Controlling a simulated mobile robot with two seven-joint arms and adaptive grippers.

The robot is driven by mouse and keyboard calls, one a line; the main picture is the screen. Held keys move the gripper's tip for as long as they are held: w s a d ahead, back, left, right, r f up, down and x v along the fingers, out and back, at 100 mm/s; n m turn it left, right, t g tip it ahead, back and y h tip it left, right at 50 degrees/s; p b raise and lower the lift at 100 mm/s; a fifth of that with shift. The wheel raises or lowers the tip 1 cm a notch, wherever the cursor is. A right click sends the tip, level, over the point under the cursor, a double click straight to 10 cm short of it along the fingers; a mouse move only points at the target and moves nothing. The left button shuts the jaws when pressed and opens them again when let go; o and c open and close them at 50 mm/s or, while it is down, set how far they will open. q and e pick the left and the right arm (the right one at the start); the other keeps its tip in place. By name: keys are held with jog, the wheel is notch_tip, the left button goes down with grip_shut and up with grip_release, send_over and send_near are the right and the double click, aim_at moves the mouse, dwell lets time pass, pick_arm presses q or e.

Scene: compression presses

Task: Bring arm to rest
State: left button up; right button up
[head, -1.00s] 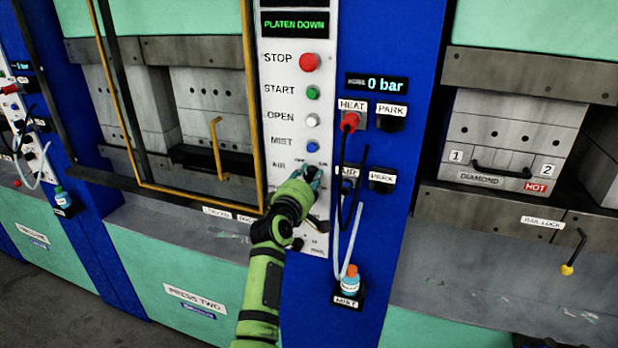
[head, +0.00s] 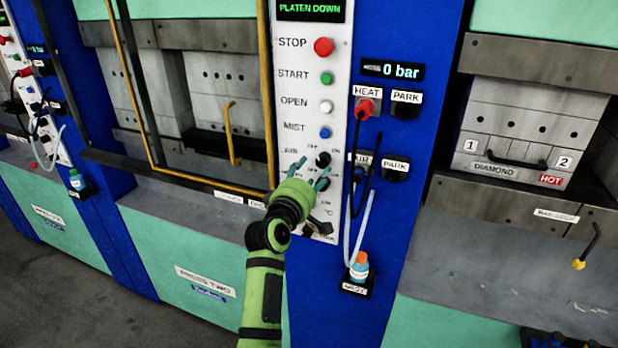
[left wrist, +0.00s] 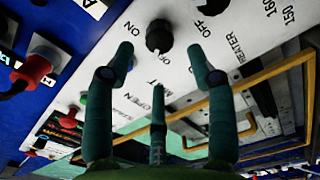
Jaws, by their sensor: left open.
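My left gripper (head: 311,172) is open and empty in front of the white control panel (head: 341,62) in the head view. Its teal fingers stand near the black AIR knob (head: 323,159). In the left wrist view the knob (left wrist: 159,36) shows between and beyond the spread fingertips, with nothing held; a gap seems to lie between them. My green left arm (head: 263,290) reaches up from the bottom edge.
The yellow-framed guard (head: 268,100) of the left press is beside my arm. A red HEAT plug (head: 365,107), hanging hoses (head: 360,215) and a MIST bottle (head: 359,266) are to the right. A yellow-tipped lever (head: 579,264) sticks out at the right press.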

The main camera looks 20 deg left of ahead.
pick_arm(q)
jog(key=shift+s, duration=0.85)
